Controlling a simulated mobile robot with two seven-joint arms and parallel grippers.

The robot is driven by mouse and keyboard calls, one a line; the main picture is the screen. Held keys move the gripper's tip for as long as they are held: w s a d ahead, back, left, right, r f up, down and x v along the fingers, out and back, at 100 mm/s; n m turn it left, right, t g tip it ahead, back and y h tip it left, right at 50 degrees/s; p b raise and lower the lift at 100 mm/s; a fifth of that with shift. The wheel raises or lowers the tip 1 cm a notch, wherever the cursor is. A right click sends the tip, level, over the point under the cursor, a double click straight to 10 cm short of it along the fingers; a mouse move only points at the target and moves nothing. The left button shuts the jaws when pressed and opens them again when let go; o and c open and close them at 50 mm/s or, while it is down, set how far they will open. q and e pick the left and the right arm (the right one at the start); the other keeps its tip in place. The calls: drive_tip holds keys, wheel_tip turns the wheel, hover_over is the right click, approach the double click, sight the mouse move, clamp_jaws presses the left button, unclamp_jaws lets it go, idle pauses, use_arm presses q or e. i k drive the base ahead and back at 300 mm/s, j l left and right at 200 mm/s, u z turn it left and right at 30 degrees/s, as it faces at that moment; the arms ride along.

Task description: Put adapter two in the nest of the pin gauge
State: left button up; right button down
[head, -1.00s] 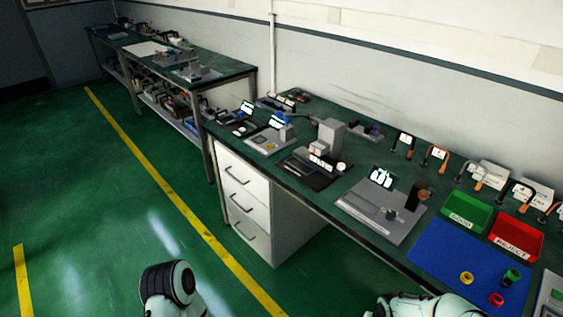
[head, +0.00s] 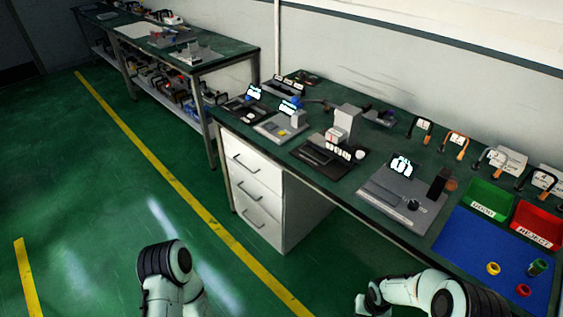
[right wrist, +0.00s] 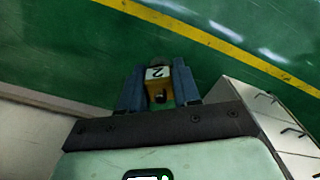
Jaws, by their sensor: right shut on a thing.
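In the right wrist view my right gripper (right wrist: 158,92) is shut on adapter two (right wrist: 158,90), a small brass-yellow piece with a white label marked 2 and a dark hole. It is held out over the green floor. In the head view my right arm is at the bottom right, and its fingers and the adapter are not clearly visible. My left arm shows at the bottom left, its gripper out of frame. A grey plate station (head: 382,205) with a lit display and a small round dark fitting is on the bench. I cannot tell which station is the pin gauge.
The green bench (head: 320,193) also carries a black-based station (head: 318,162) with a grey column, smaller display stations, a green bin (head: 488,202), a red bin (head: 535,224) and a blue mat (head: 470,245) with coloured rings. White drawers (head: 262,195) stand underneath. Open floor lies to the left.

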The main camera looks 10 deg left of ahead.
sight(270, 126)
drive_tip(key=i+j, duration=0.15)
drive_tip(key=j, duration=0.2)
drive_tip(key=i+j, duration=0.15)
drive_tip(key=j, duration=0.2)
drive_tip(key=i+j, duration=0.2)
drive_tip(key=j, duration=0.15)
drive_tip(key=i+j, duration=0.15)
drive_tip(key=j, duration=0.2)
drive_tip(key=i+j, duration=0.15)
drive_tip(key=j, duration=0.25)
